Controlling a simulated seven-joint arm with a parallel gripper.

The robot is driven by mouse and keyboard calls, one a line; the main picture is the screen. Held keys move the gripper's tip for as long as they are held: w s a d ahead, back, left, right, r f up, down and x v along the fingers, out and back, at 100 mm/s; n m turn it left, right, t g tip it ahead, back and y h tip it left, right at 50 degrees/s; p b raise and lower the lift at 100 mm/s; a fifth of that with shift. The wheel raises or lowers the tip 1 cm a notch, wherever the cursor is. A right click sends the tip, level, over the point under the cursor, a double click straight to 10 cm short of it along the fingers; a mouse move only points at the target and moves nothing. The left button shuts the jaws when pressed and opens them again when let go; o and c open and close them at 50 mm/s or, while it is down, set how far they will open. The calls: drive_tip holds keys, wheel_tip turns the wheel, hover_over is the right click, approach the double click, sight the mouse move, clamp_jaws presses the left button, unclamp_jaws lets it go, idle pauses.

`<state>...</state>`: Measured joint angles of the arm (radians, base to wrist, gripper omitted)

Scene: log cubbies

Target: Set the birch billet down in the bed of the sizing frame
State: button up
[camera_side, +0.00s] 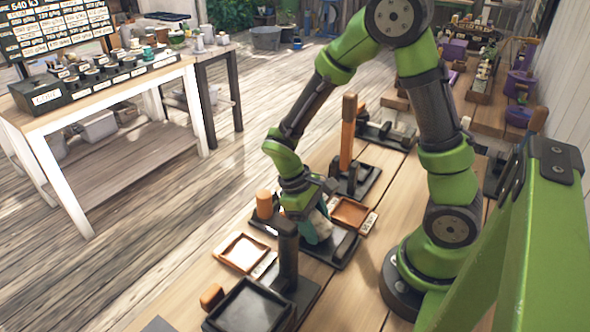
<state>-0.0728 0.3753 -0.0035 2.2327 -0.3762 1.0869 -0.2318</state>
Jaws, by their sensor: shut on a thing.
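My gripper (314,230) points down over the middle of the workbench, with teal at its fingers. It is shut on a pale, whitish piece, which looks like the birch billet (321,217). The fingers and wrist hide much of the billet. Gripper and billet are low over a black base (345,246), among the trays and stands. This base may be the sizing frame, but I cannot tell for sure. I also cannot tell whether the billet touches it.
A black post (288,255) stands in front of the gripper, by a dark square tray (250,307). Copper-coloured trays lie at left (241,252) and right (352,213). A tall orange-brown log (348,132) and a short orange cylinder (264,204) stand close by.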

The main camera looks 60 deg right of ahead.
wheel_tip(320, 180, up, 15)
drive_tip(key=m+h, duration=0.3)
drive_tip(key=m, duration=2.5)
hover_over(325, 222)
wheel_tip(325, 222, down, 6)
drive_tip(key=shift+r, duration=0.1)
